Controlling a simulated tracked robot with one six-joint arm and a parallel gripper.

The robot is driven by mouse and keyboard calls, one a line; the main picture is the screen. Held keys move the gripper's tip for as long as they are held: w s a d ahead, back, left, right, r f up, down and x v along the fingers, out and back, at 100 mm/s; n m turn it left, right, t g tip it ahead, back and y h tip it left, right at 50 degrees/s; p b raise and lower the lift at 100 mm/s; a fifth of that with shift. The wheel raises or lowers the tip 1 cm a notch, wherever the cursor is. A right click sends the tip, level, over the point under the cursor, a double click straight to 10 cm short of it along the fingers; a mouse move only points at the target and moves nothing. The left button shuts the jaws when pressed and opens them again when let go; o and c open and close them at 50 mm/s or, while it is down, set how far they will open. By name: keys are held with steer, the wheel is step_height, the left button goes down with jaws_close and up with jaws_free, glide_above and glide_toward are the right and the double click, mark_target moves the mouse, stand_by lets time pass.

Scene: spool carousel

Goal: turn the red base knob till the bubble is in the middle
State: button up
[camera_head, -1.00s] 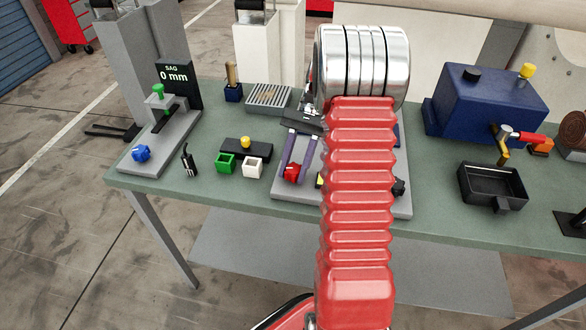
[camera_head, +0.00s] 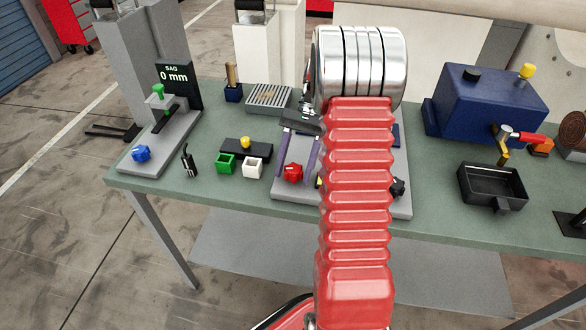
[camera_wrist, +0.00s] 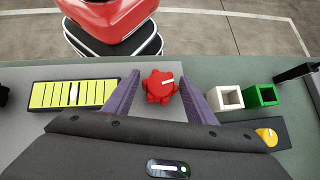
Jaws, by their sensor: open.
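The red base knob (camera_wrist: 160,86) sits between the two purple fingers of my gripper (camera_wrist: 159,78) in the wrist view, with a gap on each side. The yellow level vial (camera_wrist: 50,95) lies left of the knob in the wrist view, crossed by dark lines. Its pale bubble (camera_wrist: 73,93) looks to be at about the middle. My arm hides most of the vial in the head view.
A white box (camera_wrist: 226,98) and a green box (camera_wrist: 262,95) stand beside the knob. A yellow knob (camera_wrist: 267,137) is near them. A blue knob (camera_head: 141,153) is at the bench's left. A blue tank (camera_head: 485,100) and black tray (camera_head: 480,185) stand on the right.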

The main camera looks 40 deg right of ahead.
steer(key=shift+w+d+r, duration=0.1)
steer(key=v, duration=1.1)
steer(key=shift+d+r, duration=0.2)
steer(key=shift+r, duration=0.05)
steer(key=shift+w+a+r, duration=0.1)
steer(key=shift+w, duration=0.05)
stand_by(0.4)
steer(key=s+a+r+n+t+h, duration=0.2)
steer(key=a+r+h, duration=0.1)
steer(key=a, duration=0.5)
steer(key=s+a+r+n+t+h, duration=0.1)
steer(key=s+a+r+n+h, duration=0.2)
steer(key=a, duration=0.4)
steer(key=s+a+f+n+t+h, duration=0.1)
steer(key=s+a+f+n+t, duration=0.1)
steer(key=s+a+n+t, duration=0.4)
steer(key=shift+s+a+f+n+t+h, duration=0.15)
steer(key=shift+s+a+n+t+h, duration=0.35)
steer(key=shift+s+a, duration=2.25)
steer(key=shift+w+a, duration=0.35)
